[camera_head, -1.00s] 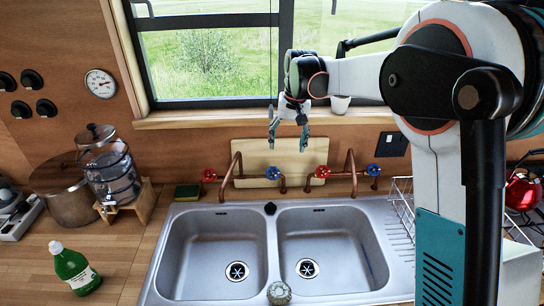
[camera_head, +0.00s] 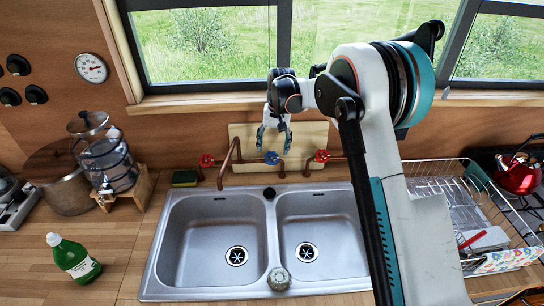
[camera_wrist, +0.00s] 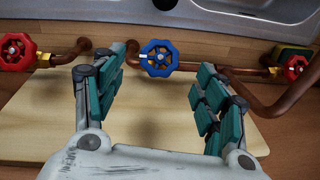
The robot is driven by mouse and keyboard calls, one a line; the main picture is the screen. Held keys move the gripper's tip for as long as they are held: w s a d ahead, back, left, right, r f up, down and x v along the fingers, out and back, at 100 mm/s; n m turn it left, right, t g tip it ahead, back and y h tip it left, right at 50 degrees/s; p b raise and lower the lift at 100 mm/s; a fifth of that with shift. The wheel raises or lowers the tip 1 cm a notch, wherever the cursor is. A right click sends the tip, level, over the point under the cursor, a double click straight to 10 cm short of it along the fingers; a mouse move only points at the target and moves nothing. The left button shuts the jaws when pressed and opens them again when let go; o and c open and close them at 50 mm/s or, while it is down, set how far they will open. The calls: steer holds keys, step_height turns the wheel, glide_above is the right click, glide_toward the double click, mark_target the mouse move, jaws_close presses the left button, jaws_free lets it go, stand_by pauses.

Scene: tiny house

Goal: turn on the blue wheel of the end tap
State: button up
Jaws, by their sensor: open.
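A blue tap wheel (camera_head: 271,158) sits between the two copper taps on the wall behind the sink. It also shows at the top middle of the wrist view (camera_wrist: 159,57). A red wheel (camera_head: 206,160) is to its left and another red wheel (camera_head: 322,156) to its right. My gripper (camera_head: 274,140) is open and empty, pointing down just above the middle blue wheel. In the wrist view that wheel appears between the fingers, with no clear contact.
A double sink (camera_head: 205,292) lies below the taps. A wooden board (camera_head: 307,132) leans on the wall behind them. A yellow-green sponge (camera_head: 185,178) is left of the taps. A wire dish rack (camera_head: 450,170) stands at the right. A green bottle (camera_head: 74,260) is front left.

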mark_target(272, 157)
steer(key=shift+a+f, duration=0.2)
steer(key=shift+f, duration=2.35)
steer(key=c, duration=1.1)
